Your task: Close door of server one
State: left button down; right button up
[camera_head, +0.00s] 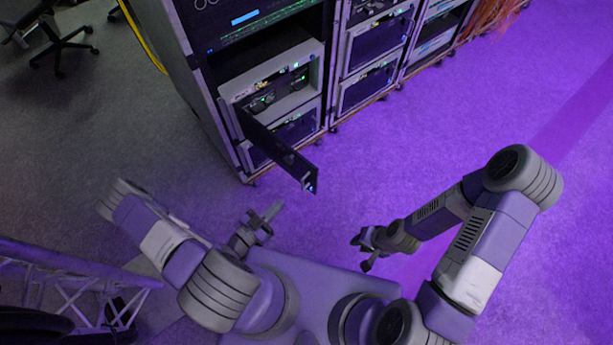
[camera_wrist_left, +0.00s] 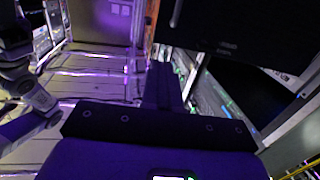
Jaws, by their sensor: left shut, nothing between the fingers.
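Server one appears to be the light-framed unit (camera_head: 300,84) low in the nearest rack in the head view; I see no label naming it. Its dark door (camera_head: 275,145) stands open, hinged near the unit's left edge and sticking out toward me. Green lights and round parts show inside. My left gripper (camera_head: 272,211) is shut and empty, in front of and below the door's free end, apart from it. In the left wrist view its dark fingers (camera_wrist_left: 163,85) point ahead. My right gripper (camera_head: 361,254) hangs right of the door, clear of it; its finger gap is unclear.
More racks (camera_head: 372,50) stand in a row to the right. A grey truss (camera_head: 75,280) is at lower left and an office chair (camera_head: 58,42) at upper left. A yellow cable (camera_head: 145,38) runs beside the rack. The purple floor (camera_head: 450,120) is open at right.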

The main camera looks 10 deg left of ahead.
pick_arm(q)
jog(key=b, duration=0.2)
send_near(314, 170)
jog(key=x, duration=0.6)
jog(key=shift+w+d+f, duration=0.1)
jog(key=shift+w+f, duration=0.2)
jog(key=shift+w, duration=0.1)
